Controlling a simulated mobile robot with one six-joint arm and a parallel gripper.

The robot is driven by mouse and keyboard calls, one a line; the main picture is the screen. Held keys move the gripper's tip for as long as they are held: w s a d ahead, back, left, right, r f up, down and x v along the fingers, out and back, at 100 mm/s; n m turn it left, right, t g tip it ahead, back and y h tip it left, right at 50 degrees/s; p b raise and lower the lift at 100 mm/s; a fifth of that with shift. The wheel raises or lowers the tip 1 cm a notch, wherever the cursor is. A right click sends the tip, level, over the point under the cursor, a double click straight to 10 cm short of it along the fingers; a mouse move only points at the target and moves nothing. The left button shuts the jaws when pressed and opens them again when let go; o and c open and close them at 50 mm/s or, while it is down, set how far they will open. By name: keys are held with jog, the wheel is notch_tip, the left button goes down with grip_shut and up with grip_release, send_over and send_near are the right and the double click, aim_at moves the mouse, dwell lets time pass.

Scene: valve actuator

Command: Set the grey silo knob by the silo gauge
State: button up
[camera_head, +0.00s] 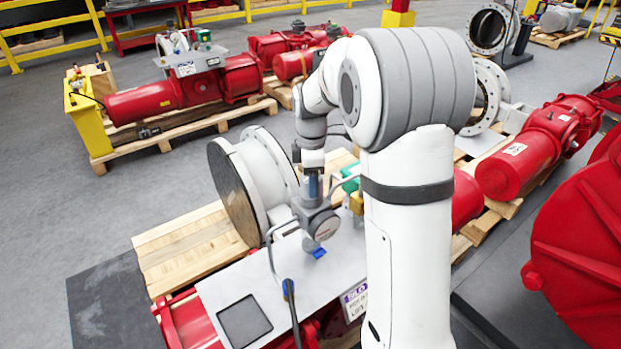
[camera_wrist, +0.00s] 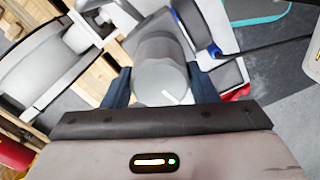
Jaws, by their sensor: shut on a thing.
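The grey silo knob (camera_wrist: 158,72) is a round grey cylinder with a short white mark on its near end face. In the wrist view it sits between the two dark fingers of my gripper (camera_wrist: 161,86), which is shut on it. In the head view my gripper (camera_head: 312,186) points down above the metal plate, and the knob cannot be made out clearly there. A round grey gauge (camera_head: 323,226), which looks like the silo gauge, is just below my gripper. Its reading is too small to tell.
A white flanged pipe (camera_head: 262,172) stands close to the left of my gripper on a wooden pallet (camera_head: 190,245). A metal plate (camera_head: 285,270) with a dark square lies below. Red actuators (camera_head: 180,92) stand behind.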

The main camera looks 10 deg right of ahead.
jog(key=shift+m, duration=0.3)
jog(key=m+b, duration=0.1)
jog(key=m, duration=0.4)
jog(key=shift+m, duration=0.3)
jog(key=m, duration=0.5)
jog(key=m+b, duration=0.1)
jog(key=m, duration=0.5)
jog(key=shift+m, duration=0.3)
jog(key=m, duration=0.5)
jog(key=shift+m, duration=0.3)
jog(key=o, duration=1)
